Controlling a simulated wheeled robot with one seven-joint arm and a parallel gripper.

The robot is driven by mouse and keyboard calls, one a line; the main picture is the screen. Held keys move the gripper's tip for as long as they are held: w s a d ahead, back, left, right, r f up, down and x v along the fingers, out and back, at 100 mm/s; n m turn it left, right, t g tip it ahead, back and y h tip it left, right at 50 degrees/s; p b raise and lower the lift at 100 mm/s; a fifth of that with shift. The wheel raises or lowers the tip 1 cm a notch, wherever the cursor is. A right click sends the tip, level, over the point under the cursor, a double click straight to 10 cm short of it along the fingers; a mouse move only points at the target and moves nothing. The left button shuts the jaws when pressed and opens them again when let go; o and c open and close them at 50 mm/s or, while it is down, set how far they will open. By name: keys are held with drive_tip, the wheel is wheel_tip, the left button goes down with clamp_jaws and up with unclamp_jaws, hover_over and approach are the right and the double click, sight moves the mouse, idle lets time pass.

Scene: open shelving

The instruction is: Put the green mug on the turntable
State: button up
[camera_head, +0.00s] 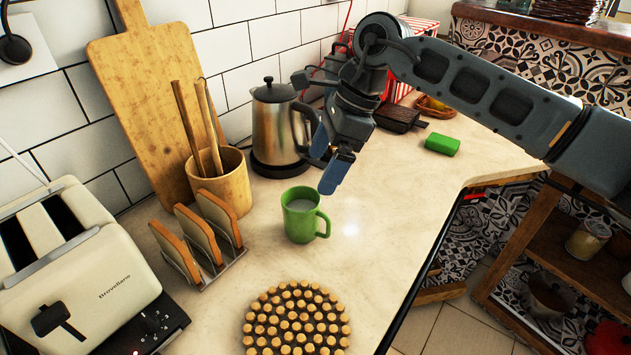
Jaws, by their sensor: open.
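The green mug (301,217) stands upright on the counter near the middle of the view, with its handle toward the right. Its inside looks pale. My gripper (328,168) is open and empty, above and slightly to the right of the mug, apart from it, with its blue fingers pointing down. I see no clear turntable. A round dark piece covered in light wooden knobs (296,320) lies on the counter in front of the mug; I cannot tell whether it is the turntable.
A steel kettle (275,125) stands behind the mug. A wooden utensil pot (221,184), a toast rack (217,262) and a toaster (75,265) stand to the left.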

drive_tip(key=shift+d+r, duration=0.15)
drive_tip(key=shift+r, duration=0.2)
